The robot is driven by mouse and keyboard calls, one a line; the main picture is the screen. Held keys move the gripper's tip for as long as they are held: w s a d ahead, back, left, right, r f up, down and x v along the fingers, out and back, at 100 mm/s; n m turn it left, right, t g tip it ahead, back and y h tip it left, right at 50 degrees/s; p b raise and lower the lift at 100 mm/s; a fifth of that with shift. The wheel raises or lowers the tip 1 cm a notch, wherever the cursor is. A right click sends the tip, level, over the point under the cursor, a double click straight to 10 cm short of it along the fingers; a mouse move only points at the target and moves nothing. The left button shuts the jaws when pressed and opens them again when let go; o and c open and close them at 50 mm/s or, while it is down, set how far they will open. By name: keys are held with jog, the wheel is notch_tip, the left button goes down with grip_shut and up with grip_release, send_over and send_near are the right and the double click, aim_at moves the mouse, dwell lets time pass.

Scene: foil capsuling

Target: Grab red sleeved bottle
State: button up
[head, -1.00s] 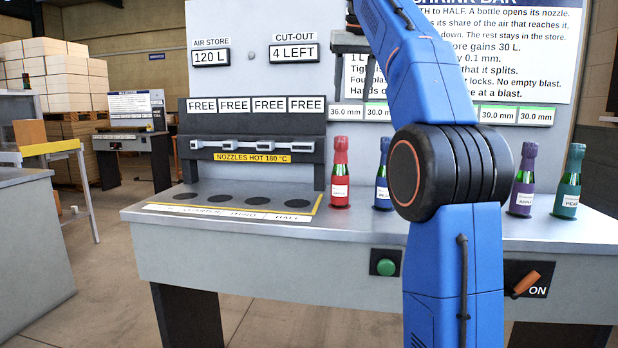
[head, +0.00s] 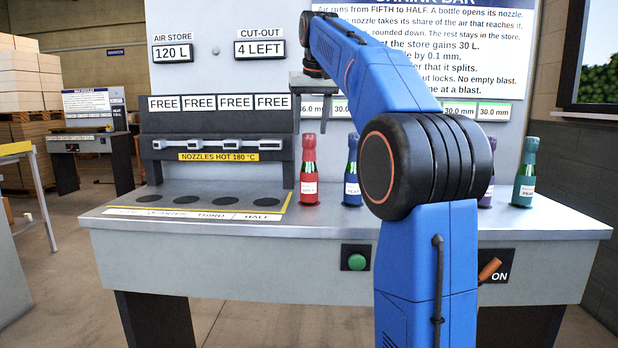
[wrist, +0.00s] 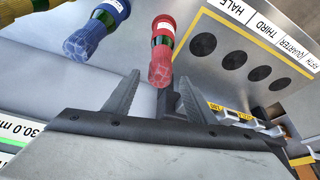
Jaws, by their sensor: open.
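The red-sleeved bottle (head: 309,170) stands upright on the grey bench, right of the row of dark round spots. It also shows in the wrist view (wrist: 162,50), its red sleeve pointing toward the jaws. My gripper (head: 311,112) hangs above the red bottle in the head view. In the wrist view my gripper (wrist: 160,95) is open and empty, its fingers apart, with the sleeve's tip near the gap between them. I cannot tell the exact height left between fingers and sleeve.
A blue-sleeved bottle (head: 352,172) stands close to the right of the red one. A purple bottle (head: 487,185), partly behind my arm, and a teal bottle (head: 524,172) stand farther right. The nozzle rack (head: 215,150) is at left behind dark spots (head: 187,199). A sign panel stands behind.

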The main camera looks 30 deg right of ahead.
aim_at(309, 142)
jog(key=shift+x, duration=3.05)
jog(key=shift+s, duration=0.2)
jog(key=shift+c, duration=0.6)
grip_shut()
